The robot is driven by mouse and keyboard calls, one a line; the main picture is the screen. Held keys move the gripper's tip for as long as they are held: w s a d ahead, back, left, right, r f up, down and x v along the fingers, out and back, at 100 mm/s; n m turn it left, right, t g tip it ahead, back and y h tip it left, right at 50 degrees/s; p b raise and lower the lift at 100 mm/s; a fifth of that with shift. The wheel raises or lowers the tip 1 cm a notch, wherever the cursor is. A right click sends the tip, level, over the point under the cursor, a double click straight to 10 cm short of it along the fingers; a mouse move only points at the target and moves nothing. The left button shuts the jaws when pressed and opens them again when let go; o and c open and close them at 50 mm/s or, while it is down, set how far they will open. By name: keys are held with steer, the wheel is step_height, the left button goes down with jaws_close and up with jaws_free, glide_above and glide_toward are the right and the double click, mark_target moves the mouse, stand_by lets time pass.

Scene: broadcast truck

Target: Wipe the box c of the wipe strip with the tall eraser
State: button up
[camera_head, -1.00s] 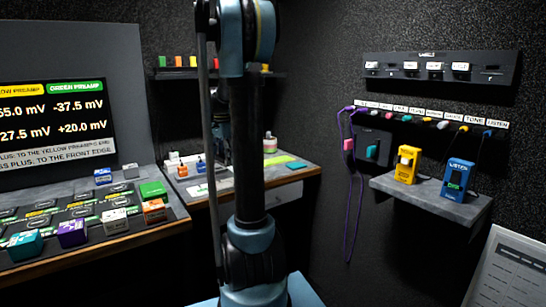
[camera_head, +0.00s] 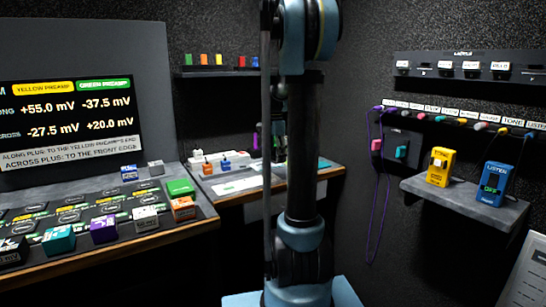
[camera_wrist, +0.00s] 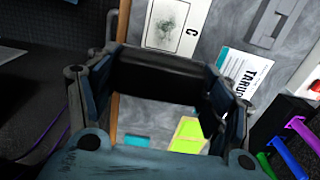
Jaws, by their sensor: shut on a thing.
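In the wrist view, my gripper (camera_wrist: 160,78) is shut on a dark block, the tall eraser (camera_wrist: 160,68), which spans the space between the fingers. Box c (camera_wrist: 172,22) of the wipe strip is at the top of the wrist view, a pale panel with a dark grey smudge and the letter C. It lies just beyond the eraser, and no contact between them shows. In the head view, the pale strip (camera_head: 238,186) lies on the back bench, partly hidden by my arm. My gripper is mostly hidden there too.
A printed card (camera_wrist: 245,75) and a green-yellow patch (camera_wrist: 187,135) lie near the gripper in the wrist view. Purple and green handles (camera_wrist: 295,135) stand at its right.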

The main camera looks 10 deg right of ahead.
mark_target(274, 177)
steer(key=shift+f, duration=4)
steer(key=shift+s+a+r, duration=0.1)
steer(key=shift+s+a, duration=0.05)
steer(key=shift+a, duration=0.3)
steer(key=shift+s+a+r, duration=0.1)
steer(key=shift+s+a, duration=0.05)
steer(key=shift+a, duration=0.25)
steer(key=shift+c, duration=0.9)
steer(key=shift+s+a+f, duration=0.1)
steer(key=shift+s+a, duration=0.2)
steer(key=shift+a, duration=0.55)
steer(key=shift+s+a, duration=0.25)
steer(key=shift+a, duration=0.55)
steer(key=shift+s+a+f, duration=0.1)
steer(key=shift+s+a, duration=0.2)
steer(key=shift+a, duration=0.55)
steer(key=shift+d, duration=0.25)
steer(key=shift+w+d, duration=0.35)
steer(key=shift+d, duration=0.45)
steer(key=shift+w+d, duration=0.25)
steer(key=shift+d, duration=0.5)
steer(key=shift+w+d, duration=0.25)
steer(key=shift+d, duration=0.45)
steer(key=shift+w+d, duration=0.25)
steer(key=shift+d, duration=0.5)
steer(key=shift+w+d+r, duration=0.1)
steer(key=shift+d+r, duration=0.05)
step_height(274, 177, up, 2)
steer(key=shift+r, duration=2.95)
